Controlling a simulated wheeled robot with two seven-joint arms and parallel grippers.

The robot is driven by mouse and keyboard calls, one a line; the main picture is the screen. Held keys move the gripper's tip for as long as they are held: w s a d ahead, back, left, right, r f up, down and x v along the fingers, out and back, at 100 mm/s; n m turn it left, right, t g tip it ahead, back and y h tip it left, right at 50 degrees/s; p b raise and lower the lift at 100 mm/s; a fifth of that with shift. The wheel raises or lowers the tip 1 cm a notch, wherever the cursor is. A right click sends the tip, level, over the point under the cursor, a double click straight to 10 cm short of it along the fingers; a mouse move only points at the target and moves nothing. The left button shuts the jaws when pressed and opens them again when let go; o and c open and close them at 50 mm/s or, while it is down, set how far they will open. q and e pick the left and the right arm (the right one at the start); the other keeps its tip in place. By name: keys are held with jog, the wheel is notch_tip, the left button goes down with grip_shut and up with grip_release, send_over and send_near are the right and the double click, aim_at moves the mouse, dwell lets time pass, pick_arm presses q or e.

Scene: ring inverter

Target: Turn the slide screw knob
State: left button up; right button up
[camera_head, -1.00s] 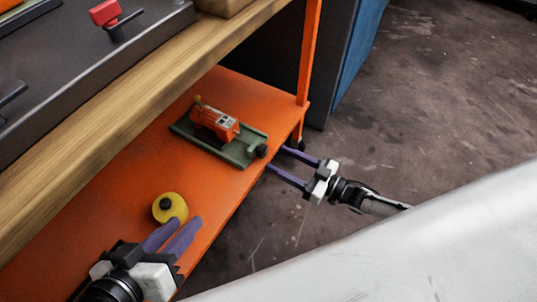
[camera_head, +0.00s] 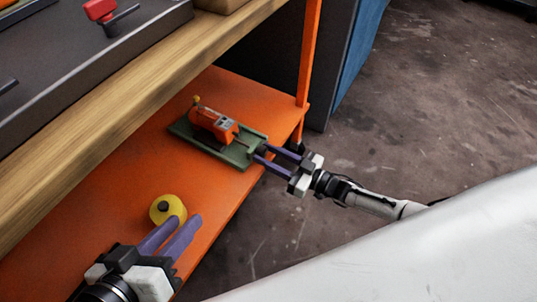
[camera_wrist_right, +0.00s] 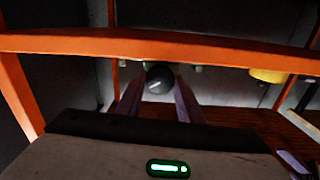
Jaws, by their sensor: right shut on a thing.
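The slide screw knob (camera_wrist_right: 159,78) is a dark round knob, seen end-on between my right fingers in the right wrist view. It sits at the near right end of a green base (camera_head: 185,128) that carries an orange device (camera_head: 212,122) on the orange shelf. My right gripper (camera_head: 264,154) reaches in from the right and is shut on the knob, with a purple finger on either side of it. In the head view the fingers partly hide the knob. My left gripper (camera_head: 190,222) is at the lower left beside the yellow round object, its purple fingers apart with nothing seen between them.
The yellow round object (camera_head: 176,205) with a dark top stands on the orange shelf (camera_head: 110,215). A wooden tabletop (camera_head: 130,90) overhangs the shelf at the left. An orange post (camera_head: 309,50) rises at the shelf's right corner. The floor at the right is clear.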

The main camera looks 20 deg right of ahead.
jog(key=n, duration=0.5)
jog(key=shift+n, duration=0.3)
jog(key=o, duration=1.1)
jog(key=shift+c, duration=0.2)
pick_arm(q)
jog(key=shift+s+a+f+g+y+p, duration=0.1)
jog(key=shift+a+f+g+y+p, duration=0.45)
jog(key=shift+f+p, duration=0.55)
pick_arm(e)
jog(key=v, duration=1)
jog(key=shift+s, duration=0.2)
